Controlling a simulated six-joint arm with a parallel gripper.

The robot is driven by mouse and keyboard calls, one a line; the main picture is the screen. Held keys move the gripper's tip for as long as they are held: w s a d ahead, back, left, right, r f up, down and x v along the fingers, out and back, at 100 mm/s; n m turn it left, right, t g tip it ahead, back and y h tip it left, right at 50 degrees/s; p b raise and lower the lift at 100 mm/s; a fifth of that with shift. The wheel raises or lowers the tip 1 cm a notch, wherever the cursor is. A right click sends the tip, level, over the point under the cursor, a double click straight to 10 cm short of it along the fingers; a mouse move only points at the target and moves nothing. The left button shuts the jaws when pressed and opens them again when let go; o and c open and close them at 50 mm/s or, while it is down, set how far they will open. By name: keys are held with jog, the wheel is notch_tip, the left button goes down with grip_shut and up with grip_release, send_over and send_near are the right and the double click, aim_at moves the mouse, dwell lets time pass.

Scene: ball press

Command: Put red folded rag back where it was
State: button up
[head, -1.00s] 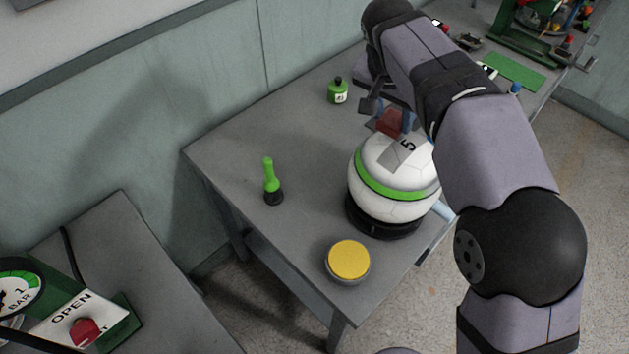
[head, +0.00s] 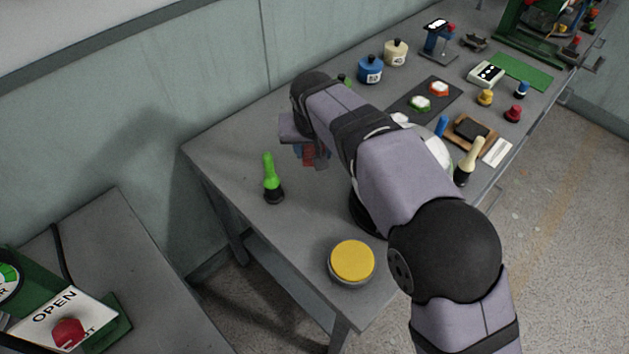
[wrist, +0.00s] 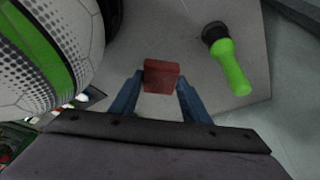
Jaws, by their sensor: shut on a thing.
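The red folded rag (head: 308,155) is a small dark red block in the head view. It also shows in the wrist view (wrist: 161,76), between the blue fingertips. My gripper (wrist: 161,82) is shut on the rag and holds it over the grey table, to the left of the ball in the head view. The white ball with a green band (wrist: 45,55) fills the upper left of the wrist view. In the head view my arm covers most of the ball (head: 438,152). I cannot tell the rag's height above the table.
A green-handled tool (head: 271,178) stands upright left of my gripper; it also shows in the wrist view (wrist: 230,65). A round yellow-topped thing (head: 351,261) sits near the front corner. Blue (head: 370,70) and cream (head: 396,53) bottles and a dark tray (head: 440,97) stand farther back.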

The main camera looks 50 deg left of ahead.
jog(key=shift+f+p, duration=0.6)
jog(key=shift+f, duration=4.15)
jog(key=shift+f, duration=0.1)
jog(key=shift+f, duration=0.1)
jog(key=o, duration=0.9)
jog(key=shift+o, duration=0.2)
jog(key=shift+r, duration=0.25)
jog(key=b+v, duration=0.1)
jog(key=v, duration=1.1)
jog(key=shift+b, duration=0.35)
